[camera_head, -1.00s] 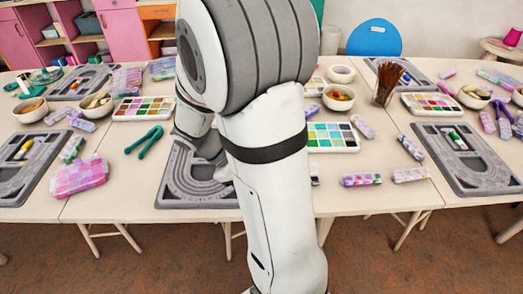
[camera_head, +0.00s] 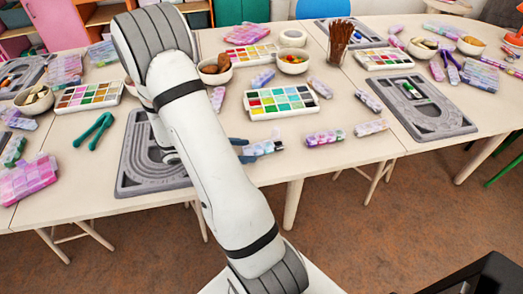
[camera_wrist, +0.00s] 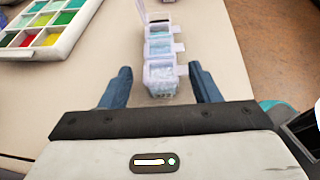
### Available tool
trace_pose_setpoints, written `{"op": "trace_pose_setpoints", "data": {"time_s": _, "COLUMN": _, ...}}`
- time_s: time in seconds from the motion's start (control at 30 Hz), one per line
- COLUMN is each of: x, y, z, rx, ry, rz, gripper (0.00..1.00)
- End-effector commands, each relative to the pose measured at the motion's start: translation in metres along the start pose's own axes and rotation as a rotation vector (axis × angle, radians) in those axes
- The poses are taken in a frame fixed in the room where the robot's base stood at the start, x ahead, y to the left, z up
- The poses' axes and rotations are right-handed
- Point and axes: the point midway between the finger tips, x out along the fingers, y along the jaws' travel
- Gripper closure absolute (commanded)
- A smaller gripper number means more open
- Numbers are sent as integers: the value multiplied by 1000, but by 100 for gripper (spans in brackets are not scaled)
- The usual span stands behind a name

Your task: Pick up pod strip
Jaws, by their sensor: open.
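A pod strip (camera_wrist: 160,48) with clear compartments of pale blue and whitish beads lies on the table in the wrist view. The lid at its far end stands open, tilted up. In the head view the strip (camera_head: 266,147) lies in front of a colour palette. My gripper (camera_wrist: 160,72) is open, with one blue finger on each side of the strip's near end. Small gaps show between the fingers and the strip. In the head view my gripper (camera_head: 244,150) is at the left end of the strip, partly hidden by my arm.
The palette (camera_head: 281,101) lies just behind the strip and at upper left in the wrist view. Other pod strips (camera_head: 325,138) lie to the right. A grey bead board (camera_head: 150,172) is to the left, partly behind my arm. The table's front edge is close by.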

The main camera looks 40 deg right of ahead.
Motion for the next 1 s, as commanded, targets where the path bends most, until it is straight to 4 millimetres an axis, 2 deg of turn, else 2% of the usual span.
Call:
{"op": "trace_pose_setpoints", "data": {"time_s": 0.13, "x": 16, "y": 0, "z": 0, "rx": 1, "ry": 1, "rz": 0, "gripper": 44}}
{"op": "trace_pose_setpoints", "data": {"time_s": 0.4, "x": 17, "y": 0, "z": 0, "rx": 1, "ry": 1, "rz": 1, "gripper": 44}}
{"op": "trace_pose_setpoints", "data": {"time_s": 0.87, "x": 17, "y": 0, "z": 0, "rx": 1, "ry": 1, "rz": 2, "gripper": 82}}
{"op": "trace_pose_setpoints", "data": {"time_s": 1.0, "x": 16, "y": 0, "z": 0, "rx": 1, "ry": 1, "rz": 2, "gripper": 82}}
